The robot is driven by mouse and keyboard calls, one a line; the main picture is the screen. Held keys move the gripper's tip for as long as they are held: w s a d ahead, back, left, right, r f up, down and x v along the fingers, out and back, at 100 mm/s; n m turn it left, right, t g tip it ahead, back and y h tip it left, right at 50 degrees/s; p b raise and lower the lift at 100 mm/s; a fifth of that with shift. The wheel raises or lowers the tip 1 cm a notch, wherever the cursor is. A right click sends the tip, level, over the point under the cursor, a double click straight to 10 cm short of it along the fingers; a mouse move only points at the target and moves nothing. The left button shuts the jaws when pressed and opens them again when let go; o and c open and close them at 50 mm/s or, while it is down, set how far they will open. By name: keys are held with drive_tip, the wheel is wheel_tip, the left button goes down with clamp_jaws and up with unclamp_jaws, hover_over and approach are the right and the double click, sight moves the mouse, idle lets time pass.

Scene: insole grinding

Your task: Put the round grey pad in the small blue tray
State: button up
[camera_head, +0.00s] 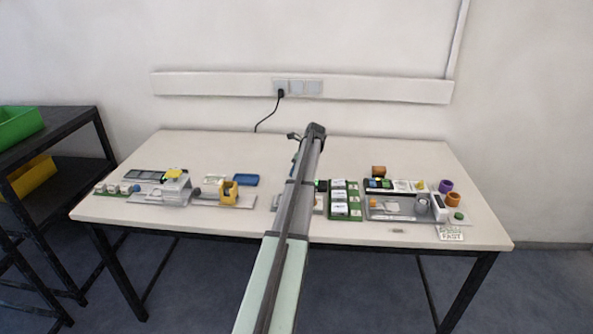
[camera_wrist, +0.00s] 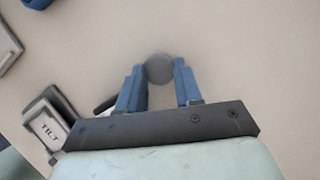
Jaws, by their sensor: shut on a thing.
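The round grey pad (camera_wrist: 158,69) sits between the tips of the two blue fingers of my gripper (camera_wrist: 158,67) in the wrist view. My gripper is shut on it. The pale table top shows beyond the pad. The small blue tray (camera_head: 245,180) lies on the table left of my arm in the head view, behind the yellow holder. A blue corner (camera_wrist: 37,3) at the top left of the wrist view may be the tray. In the head view my arm hides the pad and most of the gripper.
A grey machine (camera_head: 175,190) and a yellow holder (camera_head: 229,192) stand on the left of the table (camera_head: 400,155). A green rack (camera_head: 345,200) and a grey station (camera_head: 400,207) are on the right. A block marked TILT (camera_wrist: 48,129) is left of my gripper. The table's back is mostly clear.

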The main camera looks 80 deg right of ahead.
drive_tip(key=shift+f, duration=0.1)
drive_tip(key=o, duration=1)
drive_tip(key=shift+r, duration=0.2)
drive_tip(key=v, duration=1.1)
drive_tip(key=shift+o, duration=0.7)
drive_tip(key=shift+s+r, duration=0.2)
drive_tip(key=shift+r, duration=0.2)
